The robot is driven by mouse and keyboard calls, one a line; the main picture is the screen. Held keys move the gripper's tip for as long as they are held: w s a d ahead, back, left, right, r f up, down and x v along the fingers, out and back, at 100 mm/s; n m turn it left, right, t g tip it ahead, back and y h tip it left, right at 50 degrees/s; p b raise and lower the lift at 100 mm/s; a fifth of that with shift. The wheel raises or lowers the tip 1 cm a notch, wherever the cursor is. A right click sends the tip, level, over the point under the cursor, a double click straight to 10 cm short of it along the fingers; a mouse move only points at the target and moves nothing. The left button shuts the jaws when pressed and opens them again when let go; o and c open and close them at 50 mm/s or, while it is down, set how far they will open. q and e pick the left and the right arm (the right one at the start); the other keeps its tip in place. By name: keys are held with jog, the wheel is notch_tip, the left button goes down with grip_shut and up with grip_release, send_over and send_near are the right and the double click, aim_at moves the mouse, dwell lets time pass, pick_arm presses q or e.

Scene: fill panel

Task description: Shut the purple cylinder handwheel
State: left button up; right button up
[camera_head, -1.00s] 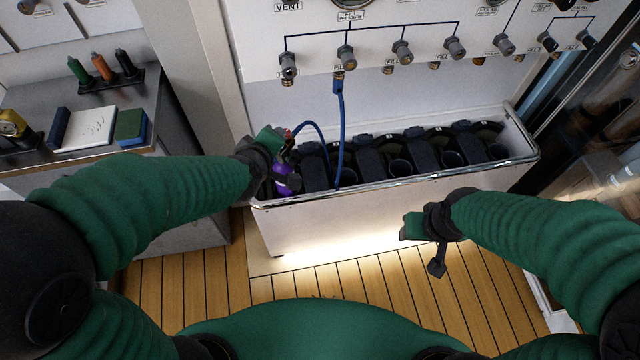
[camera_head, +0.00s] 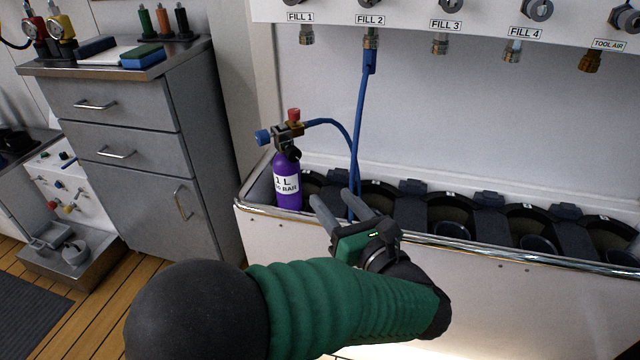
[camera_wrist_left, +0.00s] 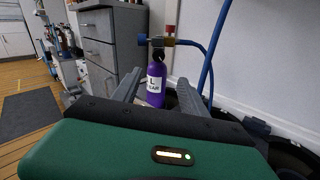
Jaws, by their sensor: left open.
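The purple cylinder (camera_head: 288,186) stands upright at the left end of the white trough. On its valve are a blue handwheel (camera_head: 263,137) at the left and a red knob (camera_head: 294,115) on top. A blue hose runs from the valve. My left gripper (camera_head: 333,205) is open and empty, to the right of the cylinder and lower than the valve, apart from it. In the left wrist view the cylinder (camera_wrist_left: 156,84) shows beyond the fingers, with the blue handwheel (camera_wrist_left: 142,40) and red knob (camera_wrist_left: 169,30) above. My right gripper is not in view.
The trough (camera_head: 560,257) has a metal front rail and several dark empty holders. The blue hose (camera_head: 357,130) hangs from the FILL 2 fitting, close to my left fingers. A grey drawer cabinet (camera_head: 135,150) stands at the left.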

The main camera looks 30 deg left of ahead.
pick_arm(q)
send_near(296, 156)
jog(key=b+x, duration=0.5)
jog(key=x, duration=0.4)
jog(key=shift+a+f+b, duration=0.15)
jog(key=shift+a+b, duration=0.15)
jog(key=shift+a, duration=0.15)
jog(key=shift+w+d+r, duration=0.1)
jog(key=shift+d+r, duration=0.15)
jog(key=shift+d, duration=0.1)
jog(key=shift+a, duration=0.2)
jog(key=c, duration=0.7)
jog(key=shift+d, duration=0.1)
grip_shut()
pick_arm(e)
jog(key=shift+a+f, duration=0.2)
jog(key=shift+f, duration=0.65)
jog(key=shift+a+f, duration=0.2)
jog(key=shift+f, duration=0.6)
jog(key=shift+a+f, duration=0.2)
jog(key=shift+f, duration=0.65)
